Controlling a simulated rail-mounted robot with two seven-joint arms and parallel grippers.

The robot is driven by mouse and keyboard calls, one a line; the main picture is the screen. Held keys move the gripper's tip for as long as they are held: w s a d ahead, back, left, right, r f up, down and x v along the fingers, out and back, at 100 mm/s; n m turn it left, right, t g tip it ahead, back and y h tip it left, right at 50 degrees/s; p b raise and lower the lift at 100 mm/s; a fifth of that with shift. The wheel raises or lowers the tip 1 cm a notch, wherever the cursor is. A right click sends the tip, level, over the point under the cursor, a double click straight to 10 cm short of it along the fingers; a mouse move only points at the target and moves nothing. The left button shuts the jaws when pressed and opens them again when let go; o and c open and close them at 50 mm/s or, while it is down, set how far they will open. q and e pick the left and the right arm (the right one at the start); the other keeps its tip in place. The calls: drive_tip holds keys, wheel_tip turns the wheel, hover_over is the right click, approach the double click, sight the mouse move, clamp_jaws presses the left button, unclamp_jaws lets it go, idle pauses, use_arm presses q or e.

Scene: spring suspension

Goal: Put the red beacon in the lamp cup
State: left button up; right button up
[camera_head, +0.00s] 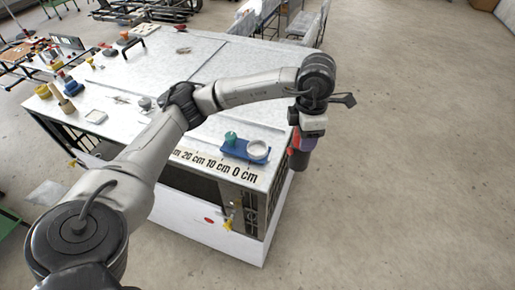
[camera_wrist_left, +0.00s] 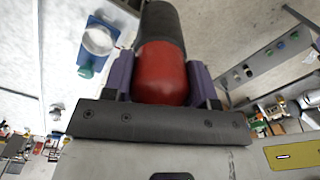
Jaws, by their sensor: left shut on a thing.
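My left gripper (camera_head: 303,139) hangs past the right edge of the table, shut on the red beacon (camera_head: 308,144). In the left wrist view, the beacon's red rounded part (camera_wrist_left: 162,72) sits between the two purple fingers, with a dark cylindrical part beyond it. A white round cup (camera_head: 257,150), which looks like the lamp cup, stands on a blue base (camera_head: 234,149) near the table's front right corner. It also shows in the left wrist view (camera_wrist_left: 99,39). The beacon is to the right of the cup and apart from it. My right gripper is not in view.
A green piece (camera_head: 230,138) stands on the blue base beside the cup. A printed centimetre scale (camera_head: 211,162) runs along the table (camera_head: 200,60) edge. Several small items lie at the table's left. Open floor (camera_head: 410,150) lies to the right.

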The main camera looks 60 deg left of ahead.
use_arm(q)
drive_tip(key=s+a+f+n+p, duration=0.2)
drive_tip(key=a+f+n, duration=0.2)
drive_tip(key=a, duration=0.4)
drive_tip(key=s+a+f+n+p, duration=0.1)
drive_tip(key=a+f+n, duration=0.3)
drive_tip(key=a, duration=0.4)
drive_tip(key=shift+s+f+n+p, duration=0.35)
drive_tip(key=shift+s+n, duration=0.25)
drive_tip(key=shift+s, duration=0.15)
drive_tip(key=o, duration=1.3)
drive_tip(key=shift+c, duration=0.2)
